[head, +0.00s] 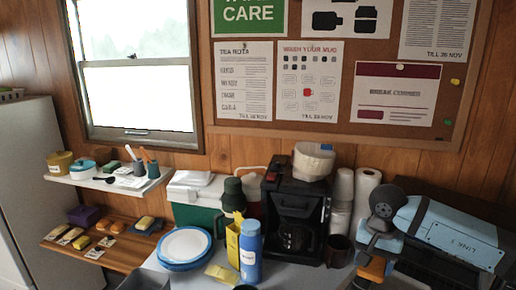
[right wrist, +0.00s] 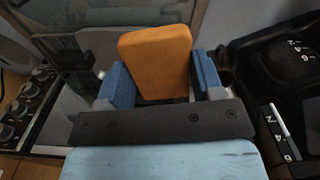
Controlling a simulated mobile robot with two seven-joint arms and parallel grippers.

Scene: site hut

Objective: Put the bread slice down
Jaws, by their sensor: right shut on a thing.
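My right gripper (right wrist: 160,72) is shut on the bread slice (right wrist: 157,55), an orange-brown slab held upright between its two blue fingers in the right wrist view. In the head view my right arm comes in from the right, and an orange bit of the slice (head: 374,268) shows low beside the arm, partly hidden by it. I cannot tell from these frames that the slice touches anything below it. My left gripper is not in view.
Stacked blue-rimmed plates (head: 185,246), a blue bottle (head: 250,252), a yellow carton (head: 233,243) and a black coffee machine (head: 292,215) crowd the counter. A dark mug (head: 339,251) and paper rolls (head: 366,188) stand near my arm. A wooden shelf (head: 130,256) at left holds several food items.

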